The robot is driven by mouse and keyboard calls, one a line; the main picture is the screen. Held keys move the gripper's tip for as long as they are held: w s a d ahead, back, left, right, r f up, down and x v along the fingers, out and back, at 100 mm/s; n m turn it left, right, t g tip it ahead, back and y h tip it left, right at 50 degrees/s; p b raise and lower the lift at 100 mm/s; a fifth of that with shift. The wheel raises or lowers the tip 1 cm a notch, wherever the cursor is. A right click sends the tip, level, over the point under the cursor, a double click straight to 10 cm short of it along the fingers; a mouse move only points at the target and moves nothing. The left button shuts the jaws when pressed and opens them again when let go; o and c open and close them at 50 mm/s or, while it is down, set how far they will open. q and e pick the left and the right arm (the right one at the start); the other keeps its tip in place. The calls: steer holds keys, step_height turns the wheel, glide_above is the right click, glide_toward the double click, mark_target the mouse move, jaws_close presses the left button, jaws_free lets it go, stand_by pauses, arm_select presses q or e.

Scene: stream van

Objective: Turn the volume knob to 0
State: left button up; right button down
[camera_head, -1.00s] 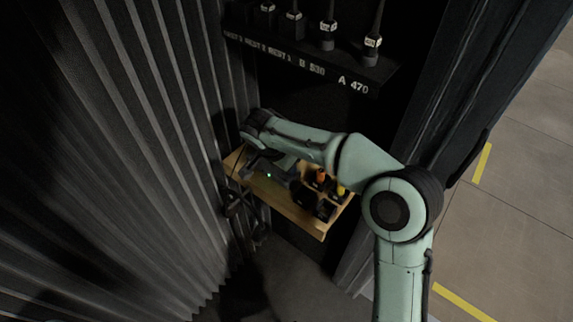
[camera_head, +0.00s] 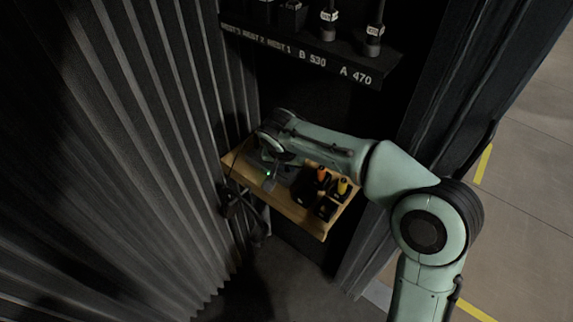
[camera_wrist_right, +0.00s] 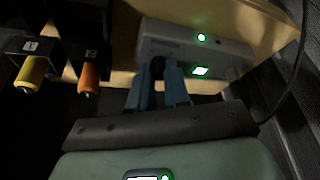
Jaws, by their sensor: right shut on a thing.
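In the wrist view a grey box (camera_wrist_right: 190,45) with two green lights sits on the wooden shelf. A dark round knob (camera_wrist_right: 157,66) on its front face lies between the blue fingertips of my right gripper (camera_wrist_right: 157,80), which is shut on it. The knob's pointer and any scale marks cannot be read. In the head view my right gripper (camera_head: 274,156) is at the box, under my wrist, and mostly hidden; a green light on the box shows beside it. My left gripper is not in view.
The wooden shelf (camera_head: 309,224) also holds orange-handled (camera_head: 322,174) and yellow-handled (camera_head: 342,186) items in black holders to the right. A cable (camera_wrist_right: 296,75) runs beside the box. A corrugated wall (camera_head: 150,130) stands close on the left; a labelled rack (camera_head: 300,50) hangs above.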

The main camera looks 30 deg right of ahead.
steer(key=n, duration=0.1)
steer(key=n+y, duration=0.1)
steer(key=n, duration=0.1)
steer(key=shift+d+r+n+t, duration=0.1)
steer(key=shift+d+n+t, duration=0.05)
steer(key=shift+n+t, duration=0.15)
steer(key=n+y+p, duration=0.2)
steer(key=n+p, duration=0.1)
steer(key=n, duration=0.2)
steer(key=shift+d, duration=0.2)
steer(key=n+y+p, duration=0.2)
steer(key=n, duration=0.3)
steer(key=n+g+y+p, duration=0.1)
steer(key=n, duration=0.3)
steer(key=shift+d+n+p, duration=0.1)
steer(key=shift+n+p, duration=0.2)
steer(key=shift+n, duration=0.1)
steer(key=shift+g+y, duration=0.3)
steer(key=c, duration=1.1)
jaws_free()
